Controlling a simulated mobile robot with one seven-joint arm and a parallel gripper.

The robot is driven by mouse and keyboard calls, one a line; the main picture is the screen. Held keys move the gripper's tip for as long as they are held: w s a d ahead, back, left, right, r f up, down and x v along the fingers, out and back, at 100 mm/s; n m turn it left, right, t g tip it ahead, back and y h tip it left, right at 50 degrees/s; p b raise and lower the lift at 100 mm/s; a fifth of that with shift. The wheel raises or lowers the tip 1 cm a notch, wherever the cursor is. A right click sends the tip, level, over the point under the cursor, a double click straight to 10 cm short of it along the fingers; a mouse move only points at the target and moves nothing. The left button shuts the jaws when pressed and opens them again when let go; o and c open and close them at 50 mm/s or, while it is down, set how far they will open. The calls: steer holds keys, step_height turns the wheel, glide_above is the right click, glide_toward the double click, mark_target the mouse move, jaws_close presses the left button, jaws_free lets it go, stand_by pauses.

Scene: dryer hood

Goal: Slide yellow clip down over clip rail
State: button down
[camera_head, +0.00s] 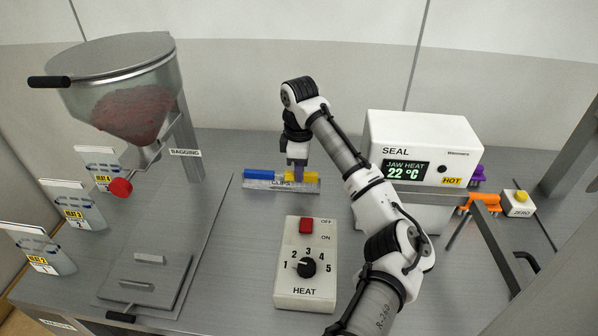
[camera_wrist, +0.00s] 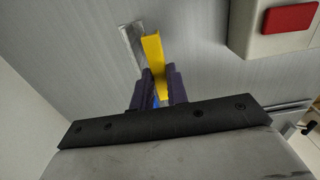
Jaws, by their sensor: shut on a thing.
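The yellow clip (camera_head: 303,178) is at the right part of the grey clip rail (camera_head: 310,188), which is marked CLIPS. My gripper (camera_head: 297,163) points down over it, its two dark fingers shut on the clip. In the wrist view the yellow clip (camera_wrist: 152,48) sticks out from between the fingers (camera_wrist: 157,88), beside the pale rail (camera_wrist: 131,42). A blue clip (camera_head: 262,174) is at the rail's left part. Whether the yellow clip is seated on the rail or just above it, I cannot tell.
The HEAT box (camera_head: 305,262) with its red switch stands in front of the rail. The hopper (camera_head: 125,90) and bags (camera_head: 75,207) are left.

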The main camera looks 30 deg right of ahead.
steer(key=shift+w+d+f, duration=0.15)
steer(key=shift+w+d, duration=0.35)
steer(key=shift+w, duration=0.2)
steer(key=shift+w+d+f, duration=0.1)
steer(key=shift+w+d, duration=0.4)
steer(key=shift+w, duration=0.15)
steer(key=shift+w+f, duration=0.1)
steer(key=shift+f, duration=1.2)
steer(key=c, duration=1.3)
jaws_free()
steer(key=shift+b, duration=0.3)
step_height(320, 180, up, 14)
steer(key=b, duration=0.1)
steer(key=shift+f, duration=0.15)
